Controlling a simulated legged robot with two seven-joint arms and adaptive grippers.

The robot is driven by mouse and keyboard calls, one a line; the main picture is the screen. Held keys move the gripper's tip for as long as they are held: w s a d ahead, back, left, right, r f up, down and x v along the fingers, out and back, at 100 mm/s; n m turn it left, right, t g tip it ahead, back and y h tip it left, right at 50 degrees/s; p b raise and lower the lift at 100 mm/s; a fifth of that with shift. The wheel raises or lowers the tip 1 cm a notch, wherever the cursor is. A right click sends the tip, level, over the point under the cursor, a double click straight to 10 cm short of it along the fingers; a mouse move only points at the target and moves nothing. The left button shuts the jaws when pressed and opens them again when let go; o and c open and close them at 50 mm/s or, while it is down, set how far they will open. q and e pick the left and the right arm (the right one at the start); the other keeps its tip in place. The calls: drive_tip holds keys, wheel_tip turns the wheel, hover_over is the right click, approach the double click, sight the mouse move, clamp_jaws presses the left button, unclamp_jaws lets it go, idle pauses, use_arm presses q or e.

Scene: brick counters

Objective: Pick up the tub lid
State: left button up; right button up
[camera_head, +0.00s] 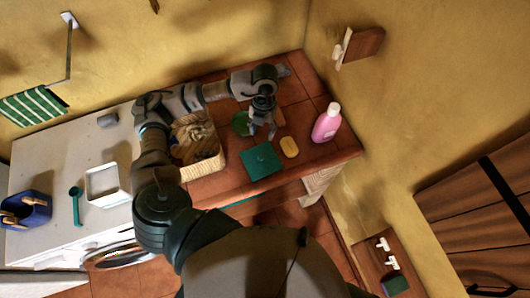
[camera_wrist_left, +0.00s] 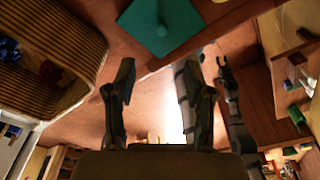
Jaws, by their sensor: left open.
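The tub lid is a flat teal square (camera_head: 262,160) with a small knob, lying on the tiled counter. In the left wrist view the lid (camera_wrist_left: 150,38) is at the top, beyond the fingertips. My left gripper (camera_head: 262,130) points down over the counter just behind the lid, apart from it. In the left wrist view its two fingers (camera_wrist_left: 157,78) are spread with nothing between them. A dark arm part, seemingly my right gripper (camera_wrist_left: 224,72), hangs at the right of the left wrist view; its jaws are too small to judge.
A yellow sponge-like block (camera_head: 289,147) lies right of the lid, and a pink bottle (camera_head: 326,123) stands beyond it. A wicker basket (camera_head: 203,165) is left of the lid. A green round item (camera_head: 241,123) is beside the gripper. A white tub (camera_head: 103,183) stands on the white top.

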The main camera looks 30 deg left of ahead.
use_arm(q)
drive_tip(key=p, duration=0.1)
approach(261, 157)
drive_tip(key=f, duration=0.3)
drive_tip(key=s+f, duration=0.1)
drive_tip(key=f, duration=0.1)
drive_tip(key=shift+a+f, duration=0.1)
drive_tip(key=f, duration=0.2)
drive_tip(key=f+p, duration=0.1)
drive_tip(key=f, duration=0.2)
drive_tip(key=shift+s, duration=0.35)
clamp_jaws()
